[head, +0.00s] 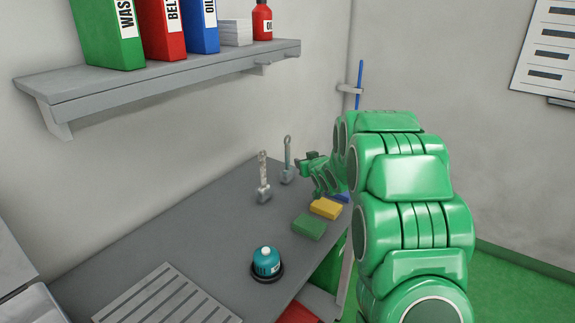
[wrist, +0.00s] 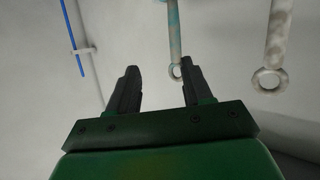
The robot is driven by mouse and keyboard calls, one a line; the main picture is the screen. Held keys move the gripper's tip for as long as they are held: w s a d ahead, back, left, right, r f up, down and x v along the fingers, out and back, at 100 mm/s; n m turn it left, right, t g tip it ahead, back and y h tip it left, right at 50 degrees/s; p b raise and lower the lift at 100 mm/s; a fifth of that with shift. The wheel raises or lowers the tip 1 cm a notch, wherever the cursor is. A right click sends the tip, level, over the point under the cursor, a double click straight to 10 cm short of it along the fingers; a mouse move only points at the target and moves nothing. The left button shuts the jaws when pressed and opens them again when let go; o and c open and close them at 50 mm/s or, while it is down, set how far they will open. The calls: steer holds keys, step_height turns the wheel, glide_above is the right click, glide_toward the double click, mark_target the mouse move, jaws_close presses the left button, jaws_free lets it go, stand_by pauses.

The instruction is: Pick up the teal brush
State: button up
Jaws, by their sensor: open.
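Two upright tools with ringed handles stand on the grey bench. The right one, grey-teal in the head view, appears to be the teal brush (head: 288,162). Its worn teal handle (wrist: 174,35) hangs from the top of the wrist view, its ring end by the right fingertip. The other tool is whitish (head: 264,178) and stands left of it; it also shows at the right of the wrist view (wrist: 278,40). My gripper (head: 303,158) is just right of the brush in the head view. Its two black fingers (wrist: 160,78) are apart, with nothing between them.
Green (head: 310,226) and yellow (head: 326,208) blocks lie on the bench (head: 185,235) near its right edge. A teal domed object (head: 266,262) and a slatted grey panel (head: 165,300) are nearer. A shelf (head: 160,85) with binders overhangs left. A blue rod (head: 360,85) is on the wall.

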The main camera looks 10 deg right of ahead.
mark_target(289, 155)
steer(key=w+a+f+n+t+y, duration=0.1)
steer(key=w+a+f+t+y, duration=0.1)
steer(key=w+f+y, duration=0.1)
steer(key=shift+w+a+f+t+y, duration=0.25)
steer(key=shift+w+t+y, duration=0.2)
steer(key=shift+w, duration=0.75)
steer(key=shift+d+x, duration=0.2)
steer(key=shift+x, duration=1.75)
steer(key=shift+d+x, duration=0.15)
steer(key=shift+x, duration=1.75)
steer(key=shift+w+f, duration=0.1)
steer(key=shift+c, duration=0.3)
jaws_close()
